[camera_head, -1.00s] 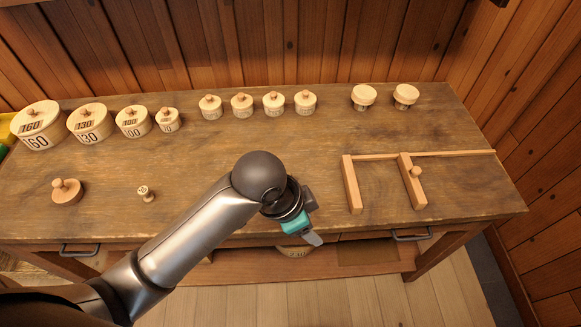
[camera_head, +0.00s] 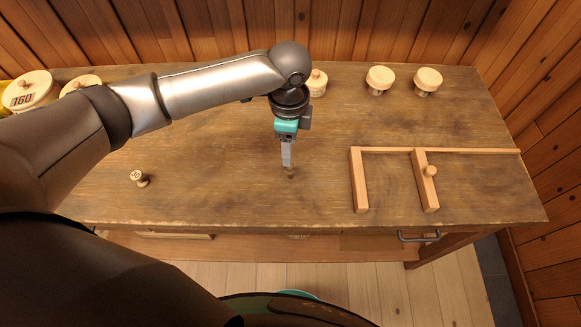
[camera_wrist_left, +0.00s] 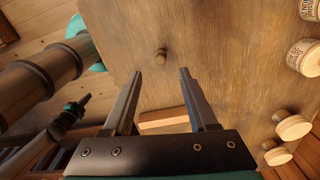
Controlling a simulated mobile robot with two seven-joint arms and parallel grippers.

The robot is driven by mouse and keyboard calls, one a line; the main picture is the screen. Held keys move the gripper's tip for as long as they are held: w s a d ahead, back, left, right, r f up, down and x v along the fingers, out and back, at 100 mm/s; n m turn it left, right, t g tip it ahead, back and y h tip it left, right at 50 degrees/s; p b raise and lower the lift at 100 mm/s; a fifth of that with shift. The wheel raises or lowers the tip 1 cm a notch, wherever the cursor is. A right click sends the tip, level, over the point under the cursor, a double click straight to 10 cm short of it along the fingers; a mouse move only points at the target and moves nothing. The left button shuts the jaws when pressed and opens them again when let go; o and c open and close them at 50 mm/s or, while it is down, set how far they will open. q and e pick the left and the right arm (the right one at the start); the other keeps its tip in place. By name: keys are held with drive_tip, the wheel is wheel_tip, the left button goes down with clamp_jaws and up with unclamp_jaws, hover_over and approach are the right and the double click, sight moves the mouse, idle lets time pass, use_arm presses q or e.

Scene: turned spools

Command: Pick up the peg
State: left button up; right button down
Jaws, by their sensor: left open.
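The peg (camera_head: 290,174) is a small brown wooden piece on the tabletop, partly hidden by my gripper tips in the head view. In the left wrist view the peg (camera_wrist_left: 160,56) is a short round-topped piece, just past the fingertips and roughly centred between them. My left gripper (camera_head: 288,163) points down at it, close above the table. In the left wrist view its two fingers (camera_wrist_left: 160,73) are apart, with nothing between them. I cannot tell the exact height of the tips above the peg.
A wooden caliper (camera_head: 357,180) lies to the right. Two round-topped spools (camera_head: 380,80) and (camera_head: 428,81) stand at the back. A small numbered spool (camera_head: 139,178) stands at the left. Large lidded pots, including the 160 one (camera_head: 33,90), are partly behind my arm.

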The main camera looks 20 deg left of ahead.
sight(291, 171)
use_arm(q)
wheel_tip(291, 171, down, 11)
drive_tip(key=shift+d+f+b, duration=0.1)
drive_tip(key=shift+d+b, duration=0.05)
drive_tip(key=shift+b, duration=0.6)
clamp_jaws()
